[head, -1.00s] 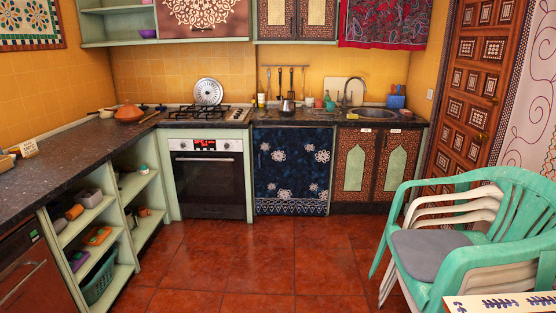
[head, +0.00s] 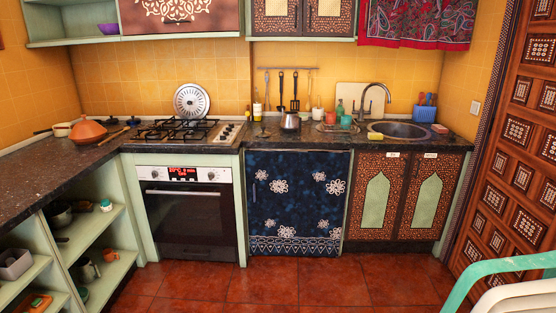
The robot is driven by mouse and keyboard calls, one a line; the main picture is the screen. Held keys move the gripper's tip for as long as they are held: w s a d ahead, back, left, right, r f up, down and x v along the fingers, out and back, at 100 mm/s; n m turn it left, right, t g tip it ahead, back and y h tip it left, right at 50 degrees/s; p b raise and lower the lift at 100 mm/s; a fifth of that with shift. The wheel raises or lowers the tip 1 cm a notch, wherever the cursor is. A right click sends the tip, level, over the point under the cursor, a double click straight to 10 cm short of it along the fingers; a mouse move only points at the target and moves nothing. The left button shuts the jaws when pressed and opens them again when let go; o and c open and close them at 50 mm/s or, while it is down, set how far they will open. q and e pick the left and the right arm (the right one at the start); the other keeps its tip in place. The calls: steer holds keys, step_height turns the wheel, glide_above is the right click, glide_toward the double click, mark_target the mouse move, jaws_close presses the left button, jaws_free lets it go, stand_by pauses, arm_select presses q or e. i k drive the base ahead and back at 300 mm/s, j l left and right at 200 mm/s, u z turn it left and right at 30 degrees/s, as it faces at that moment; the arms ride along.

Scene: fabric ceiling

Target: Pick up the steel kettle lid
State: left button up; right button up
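A small steel kettle (head: 290,121) stands on the dark counter, right of the stove, in the head view. A small dark item (head: 264,131) lies on the counter just left of it; it is too small to tell whether it is the kettle lid. A large round steel disc with slots (head: 192,101) leans upright against the tiled wall behind the gas stove (head: 175,131). Neither of my grippers is in view.
The counter (head: 300,142) runs above the oven (head: 187,213), a blue curtain (head: 297,202) and patterned cupboard doors (head: 398,197). A sink (head: 400,130) with cups beside it is at right. The red tiled floor (head: 290,284) ahead is clear.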

mark_target(262, 134)
steer(key=i, duration=1.8)
